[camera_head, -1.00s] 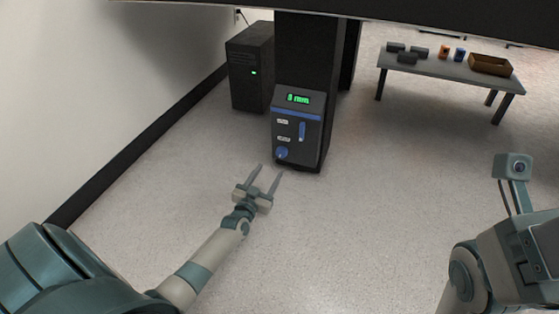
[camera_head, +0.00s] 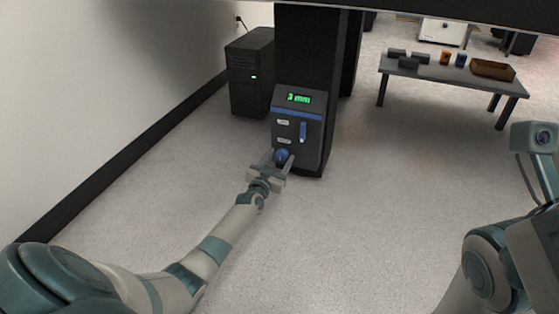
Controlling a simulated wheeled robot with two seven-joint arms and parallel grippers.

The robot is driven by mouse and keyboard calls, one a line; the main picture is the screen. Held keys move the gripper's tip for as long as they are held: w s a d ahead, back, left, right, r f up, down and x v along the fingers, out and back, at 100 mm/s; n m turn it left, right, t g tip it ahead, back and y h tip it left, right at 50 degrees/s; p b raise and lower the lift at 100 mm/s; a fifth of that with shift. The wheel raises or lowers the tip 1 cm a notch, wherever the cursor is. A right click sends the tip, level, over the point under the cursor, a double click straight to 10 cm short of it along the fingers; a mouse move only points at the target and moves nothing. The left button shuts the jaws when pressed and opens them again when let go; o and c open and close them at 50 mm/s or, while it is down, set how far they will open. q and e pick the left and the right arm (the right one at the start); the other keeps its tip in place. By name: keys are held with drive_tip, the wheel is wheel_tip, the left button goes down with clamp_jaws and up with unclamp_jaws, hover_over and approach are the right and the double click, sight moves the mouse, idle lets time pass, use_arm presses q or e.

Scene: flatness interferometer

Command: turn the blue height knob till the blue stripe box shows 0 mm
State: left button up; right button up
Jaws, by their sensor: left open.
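The blue stripe box (camera_head: 311,143) is a dark box with a blue band, fixed at the foot of a black column. Its green display (camera_head: 298,98) reads what looks like 3 mm; the digit is small. The round blue height knob (camera_head: 282,155) sits low on its face. A blue upright slider or lever (camera_head: 303,132) is to the knob's upper right. My left gripper (camera_head: 279,158) is open, its two fingers reaching to either side of the knob. I cannot tell whether they touch it. My right gripper is out of sight; part of the right arm shows at the right edge.
A black computer tower (camera_head: 250,75) stands left of the column by the wall. A low grey table (camera_head: 455,74) at the back right bears grey blocks, small orange and blue items and a brown tray (camera_head: 493,69). The floor between is clear.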

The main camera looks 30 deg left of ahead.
use_arm(q)
drive_tip(key=c, duration=1.1)
drive_tip(key=shift+n, duration=3.5)
